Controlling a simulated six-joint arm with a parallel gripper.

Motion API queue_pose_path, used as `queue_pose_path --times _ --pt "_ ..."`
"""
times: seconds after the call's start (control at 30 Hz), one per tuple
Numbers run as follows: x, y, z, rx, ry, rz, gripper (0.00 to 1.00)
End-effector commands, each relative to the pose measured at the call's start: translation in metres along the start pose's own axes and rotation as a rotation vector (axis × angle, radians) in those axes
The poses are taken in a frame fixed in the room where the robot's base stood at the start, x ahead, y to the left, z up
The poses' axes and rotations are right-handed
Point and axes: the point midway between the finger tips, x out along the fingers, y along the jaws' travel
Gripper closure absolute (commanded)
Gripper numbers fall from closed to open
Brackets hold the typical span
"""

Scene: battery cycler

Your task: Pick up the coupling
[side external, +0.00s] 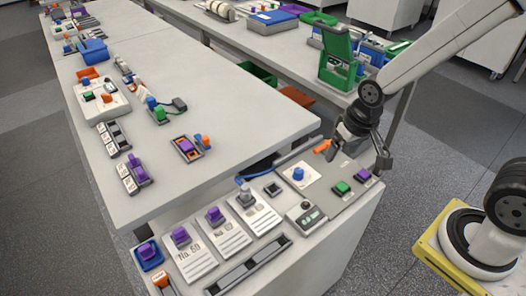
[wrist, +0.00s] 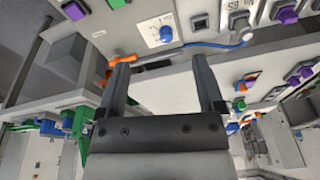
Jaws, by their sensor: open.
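A grey upright fitting (side external: 245,194) with a blue hose, most likely the coupling, stands on a light plate of the front console. It also shows at the top right of the wrist view (wrist: 247,33). My gripper (side external: 360,156) is above the console's right end, right of the fitting and apart from it. In the wrist view my gripper (wrist: 162,64) has its two dark fingers spread with nothing held between them. An orange piece (side external: 323,146) lies at the console's back edge and shows beside the left fingertip in the wrist view (wrist: 122,58). I cannot tell whether they touch.
A blue knob (side external: 298,173), a green button (side external: 342,187) and a purple button (side external: 363,174) rise from the console. Purple-topped blocks (side external: 180,236) stand left of the fitting. The long table (side external: 220,110) behind has bare space on its right. A green stand (side external: 338,65) is behind my gripper.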

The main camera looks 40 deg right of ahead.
Motion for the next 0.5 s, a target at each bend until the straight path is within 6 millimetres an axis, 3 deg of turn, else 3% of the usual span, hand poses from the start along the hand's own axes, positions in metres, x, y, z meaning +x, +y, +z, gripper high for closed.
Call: queue_pose_path --times 0.5 --pt "0.036 -0.060 -0.058 0.586 -0.076 0.025 0.13"
